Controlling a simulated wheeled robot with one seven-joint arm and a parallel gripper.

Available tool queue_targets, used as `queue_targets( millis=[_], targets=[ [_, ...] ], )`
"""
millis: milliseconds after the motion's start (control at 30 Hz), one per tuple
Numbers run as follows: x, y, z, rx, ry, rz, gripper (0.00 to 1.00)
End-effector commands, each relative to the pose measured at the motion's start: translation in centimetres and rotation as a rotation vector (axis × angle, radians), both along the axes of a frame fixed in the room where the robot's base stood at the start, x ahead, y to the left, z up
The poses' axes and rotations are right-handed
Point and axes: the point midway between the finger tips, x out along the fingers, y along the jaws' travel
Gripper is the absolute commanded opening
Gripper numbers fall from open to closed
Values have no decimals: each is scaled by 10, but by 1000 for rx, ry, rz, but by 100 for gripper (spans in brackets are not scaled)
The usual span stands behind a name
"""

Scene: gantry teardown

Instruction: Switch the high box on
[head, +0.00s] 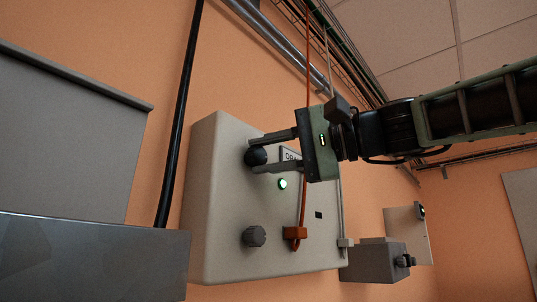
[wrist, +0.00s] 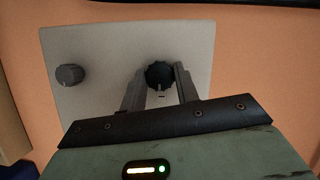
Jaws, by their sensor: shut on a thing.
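The high box is a pale grey wall box (head: 225,200) on the orange wall in the head view; it also shows in the wrist view (wrist: 95,45). A black round knob (head: 256,156) sits in its upper part, and it also shows in the wrist view (wrist: 159,76). My gripper (head: 257,154) has its two fingers on either side of this knob and is shut on it. A label beside the knob is partly hidden by my gripper.
A grey knob (head: 254,236) and an orange clip (head: 295,233) with an orange cable sit lower on the box. A dark grey box (head: 375,260) is at right. A black cable (head: 180,110) and a grey cabinet (head: 70,130) are at left.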

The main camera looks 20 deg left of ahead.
Motion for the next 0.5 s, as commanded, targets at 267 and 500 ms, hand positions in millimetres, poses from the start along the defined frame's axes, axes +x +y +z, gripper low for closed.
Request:
queue_targets(
  millis=[267, 500],
  targets=[
    [1, -1, 1, 2, 0, -3, 52],
    [0, 0, 0, 0, 0, -1, 52]
  ],
)
